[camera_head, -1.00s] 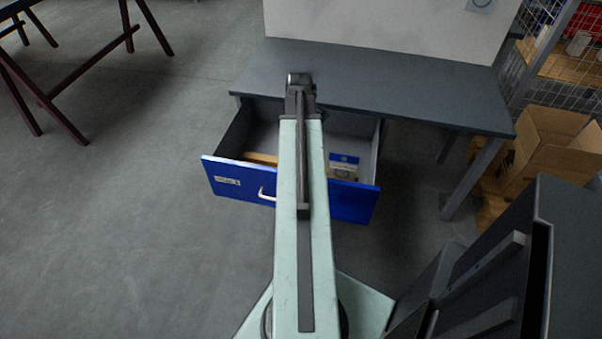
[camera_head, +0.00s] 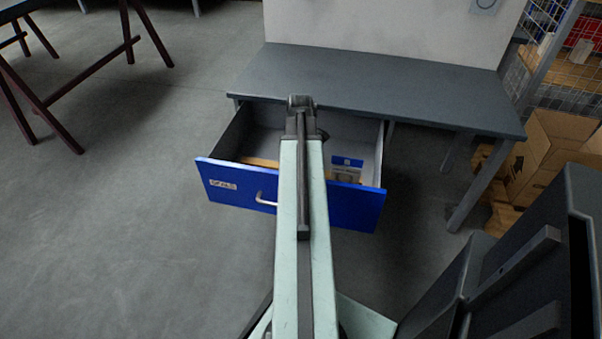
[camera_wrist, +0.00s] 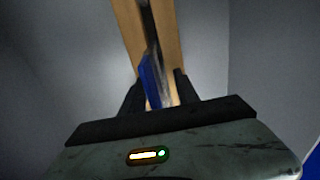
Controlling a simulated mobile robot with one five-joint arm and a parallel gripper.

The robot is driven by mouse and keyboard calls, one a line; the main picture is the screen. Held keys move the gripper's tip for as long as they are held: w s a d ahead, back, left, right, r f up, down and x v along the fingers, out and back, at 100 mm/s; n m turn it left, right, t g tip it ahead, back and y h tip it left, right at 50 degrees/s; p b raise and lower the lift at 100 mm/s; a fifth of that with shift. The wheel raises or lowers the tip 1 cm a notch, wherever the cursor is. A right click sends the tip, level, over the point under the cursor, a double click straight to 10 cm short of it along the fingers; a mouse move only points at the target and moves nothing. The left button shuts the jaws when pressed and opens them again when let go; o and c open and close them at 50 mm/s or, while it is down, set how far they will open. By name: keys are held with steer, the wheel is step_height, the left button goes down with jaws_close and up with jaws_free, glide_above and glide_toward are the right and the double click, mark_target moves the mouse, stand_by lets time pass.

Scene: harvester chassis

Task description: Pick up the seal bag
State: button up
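The seal bag (camera_head: 346,169) looks like a small flat packet with a blue top and a pale lower part. It stands in the open blue drawer (camera_head: 228,187), right of my arm in the head view. In the wrist view the blue packet (camera_wrist: 151,82) is seen nearly edge-on between the fingers of my gripper (camera_wrist: 158,88). The fingers are apart, one on each side of it; I cannot tell whether either touches it. My arm hides the gripper and the drawer's middle in the head view.
A wooden strip (camera_head: 262,162) lies in the drawer; wood (camera_wrist: 180,45) also shows beyond the fingers. The drawer hangs under a grey bench top (camera_head: 400,95). Cardboard boxes (camera_head: 545,155) stand at the right. Floor left of the drawer is clear.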

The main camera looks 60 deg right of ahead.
steer(key=shift+r, duration=0.1)
jaws_close()
steer(key=shift+r, duration=0.1)
